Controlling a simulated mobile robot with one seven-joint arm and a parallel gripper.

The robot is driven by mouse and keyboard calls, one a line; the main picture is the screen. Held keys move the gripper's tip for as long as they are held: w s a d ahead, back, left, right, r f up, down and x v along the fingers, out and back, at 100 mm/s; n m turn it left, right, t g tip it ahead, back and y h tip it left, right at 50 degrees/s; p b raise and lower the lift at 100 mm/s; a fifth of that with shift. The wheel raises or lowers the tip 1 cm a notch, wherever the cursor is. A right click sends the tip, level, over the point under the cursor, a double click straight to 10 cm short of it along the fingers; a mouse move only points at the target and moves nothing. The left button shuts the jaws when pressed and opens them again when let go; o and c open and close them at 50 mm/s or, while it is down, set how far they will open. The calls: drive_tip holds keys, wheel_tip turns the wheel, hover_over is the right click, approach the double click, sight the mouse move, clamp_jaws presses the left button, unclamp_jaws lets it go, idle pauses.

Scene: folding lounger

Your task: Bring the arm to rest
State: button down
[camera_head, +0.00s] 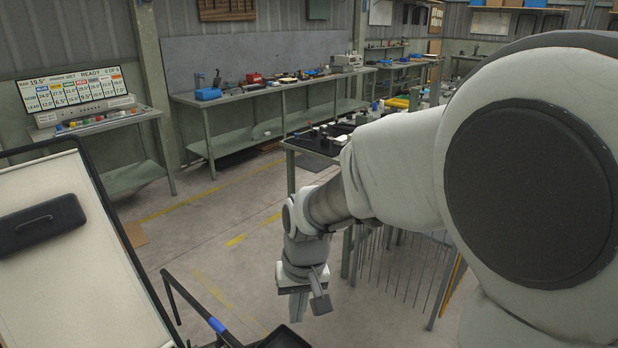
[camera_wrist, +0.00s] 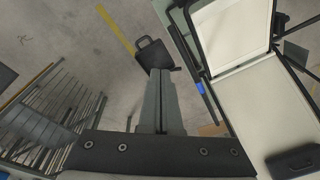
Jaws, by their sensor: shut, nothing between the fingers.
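My gripper (camera_head: 298,306) hangs pointing down at the end of my arm, in the lower middle of the head view. It is shut and empty, over open floor. In the wrist view my gripper (camera_wrist: 160,76) shows with its fingers together. The folding lounger (camera_head: 70,262) stands at the left of the head view, with a pale panel, a dark frame and a dark pad on it. The lounger also shows at the right of the wrist view (camera_wrist: 262,108). My gripper is apart from it, to its right in the head view.
A workbench (camera_head: 312,146) with tools stands behind my arm, near a rack of thin rods (camera_head: 405,262). A long bench (camera_head: 235,97) lines the back wall. A display (camera_head: 76,88) stands at the left. Concrete floor (camera_head: 205,225) with yellow lines lies open between lounger and benches.

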drive_tip(key=s+d+r+m+t+h, duration=0.1)
drive_tip(key=s+d+r+t, duration=0.3)
drive_tip(key=s+d+r, duration=0.9)
drive_tip(key=d+m, duration=0.1)
drive_tip(key=d, duration=0.2)
drive_tip(key=shift+s+d+m+t, duration=0.2)
drive_tip(key=shift+d+m+t, duration=0.05)
drive_tip(key=shift+m+t, duration=0.05)
